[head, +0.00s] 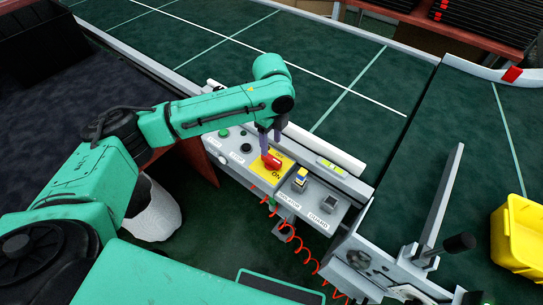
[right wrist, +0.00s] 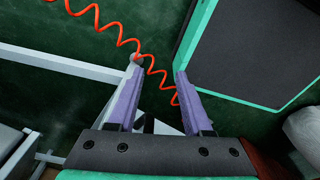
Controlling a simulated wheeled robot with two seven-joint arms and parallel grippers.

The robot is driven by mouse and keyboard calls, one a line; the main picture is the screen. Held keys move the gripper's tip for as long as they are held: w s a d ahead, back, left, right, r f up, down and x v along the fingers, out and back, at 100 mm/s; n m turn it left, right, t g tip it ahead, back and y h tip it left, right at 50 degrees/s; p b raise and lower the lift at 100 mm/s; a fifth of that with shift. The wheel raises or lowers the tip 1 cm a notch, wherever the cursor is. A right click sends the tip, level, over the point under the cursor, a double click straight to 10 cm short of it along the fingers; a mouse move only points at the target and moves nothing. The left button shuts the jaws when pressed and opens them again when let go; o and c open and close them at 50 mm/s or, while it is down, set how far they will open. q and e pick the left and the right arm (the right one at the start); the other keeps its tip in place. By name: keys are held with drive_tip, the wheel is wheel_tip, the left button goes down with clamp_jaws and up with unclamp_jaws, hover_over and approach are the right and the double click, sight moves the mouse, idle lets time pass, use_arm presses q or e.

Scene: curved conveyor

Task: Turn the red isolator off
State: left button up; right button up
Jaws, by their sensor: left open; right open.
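The red isolator handle (head: 271,161) sits on a yellow plate (head: 262,178) marked ON, on the grey control panel (head: 228,154) beside the conveyor. My left gripper (head: 268,150) reaches down from above with its purple fingers right at the red handle. Its fingers are open, and I cannot tell whether they touch the handle. The gripper hides part of the plate's far side. In the right wrist view my right gripper (right wrist: 155,95) is open and empty, with its two purple fingers apart above the floor.
A yellow bin (head: 520,235) stands at the right.

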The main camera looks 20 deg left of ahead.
sight(271, 158)
use_arm(q)
wheel_tip(271, 158, down, 8)
drive_tip(key=shift+r, duration=0.1)
clamp_jaws()
